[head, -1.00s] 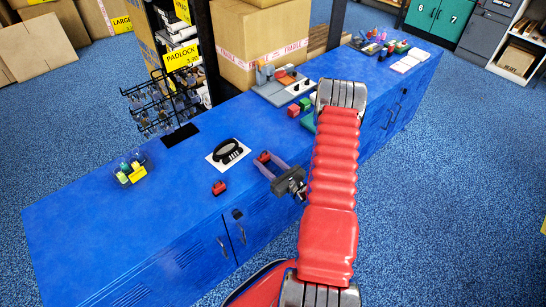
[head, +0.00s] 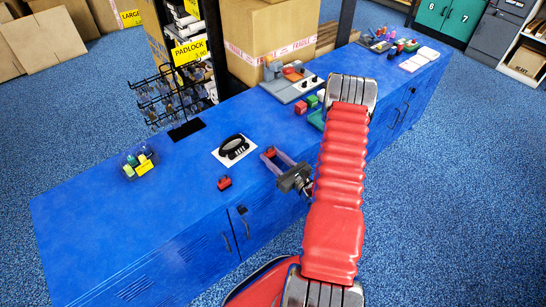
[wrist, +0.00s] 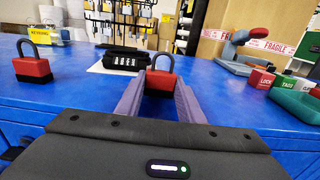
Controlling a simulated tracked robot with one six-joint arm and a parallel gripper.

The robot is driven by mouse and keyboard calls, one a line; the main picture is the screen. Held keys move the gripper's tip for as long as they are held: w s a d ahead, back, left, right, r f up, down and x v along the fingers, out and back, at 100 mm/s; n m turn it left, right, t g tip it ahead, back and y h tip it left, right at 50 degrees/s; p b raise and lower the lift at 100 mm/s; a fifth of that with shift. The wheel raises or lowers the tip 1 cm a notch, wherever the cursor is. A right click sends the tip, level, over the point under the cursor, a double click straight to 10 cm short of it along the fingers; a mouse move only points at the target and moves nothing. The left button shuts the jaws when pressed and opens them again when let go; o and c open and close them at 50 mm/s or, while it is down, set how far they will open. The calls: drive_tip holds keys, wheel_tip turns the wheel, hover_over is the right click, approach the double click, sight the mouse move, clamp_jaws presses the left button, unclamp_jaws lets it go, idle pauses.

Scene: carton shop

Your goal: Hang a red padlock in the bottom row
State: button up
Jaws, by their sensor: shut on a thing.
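My gripper (head: 271,155) is shut on a red padlock (wrist: 160,81) with a dark shackle. The shackle points up between the fingertips, low over the counter's front edge; I cannot tell whether the padlock clears the top. A second red padlock (head: 224,183) stands upright on the blue counter, left of my gripper, and shows at the left in the wrist view (wrist: 33,69). The black wire rack (head: 160,95) with rows of hooks stands behind the counter at the left, apart from my gripper. A yellow sign (head: 190,52) reads PADLOCK.
On the blue counter (head: 110,215) are a black item on a white sheet (head: 219,156), a clear tub with yellow things (head: 137,165), a grey press (head: 285,82) and small coloured blocks (head: 312,102). A carton (head: 265,35) stands behind. The counter's left end is clear.

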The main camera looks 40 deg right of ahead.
drive_tip(key=shift+s+r, duration=0.15)
drive_tip(key=shift+r, duration=0.55)
drive_tip(key=shift+s, duration=0.1)
drive_tip(key=s, duration=0.8)
drive_tip(key=shift+s+d, duration=0.15)
idle(1.4)
idle(1.1)
drive_tip(key=w+a+r+y, duration=0.1)
drive_tip(key=w+a, duration=0.2)
drive_tip(key=a, duration=0.1)
drive_tip(key=w+a+r+n+y, duration=0.1)
drive_tip(key=w+a+r, duration=0.1)
drive_tip(key=w+a, duration=0.1)
drive_tip(key=w+a+r+n+y, duration=0.1)
drive_tip(key=w+a, duration=0.2)
drive_tip(key=a, duration=0.2)
drive_tip(key=shift+r, duration=0.25)
drive_tip(key=w+a+r+n+g+y, duration=0.1)
drive_tip(key=w+a+r+y, duration=0.1)
drive_tip(key=a, duration=0.6)
drive_tip(key=w+a+r+n+g+y, duration=0.1)
drive_tip(key=w+a+r+n+y, duration=0.1)
drive_tip(key=a, duration=0.6)
drive_tip(key=shift+a+n+y, duration=0.15)
drive_tip(key=shift+n+y, duration=0.15)
drive_tip(key=shift+y, duration=0.4)
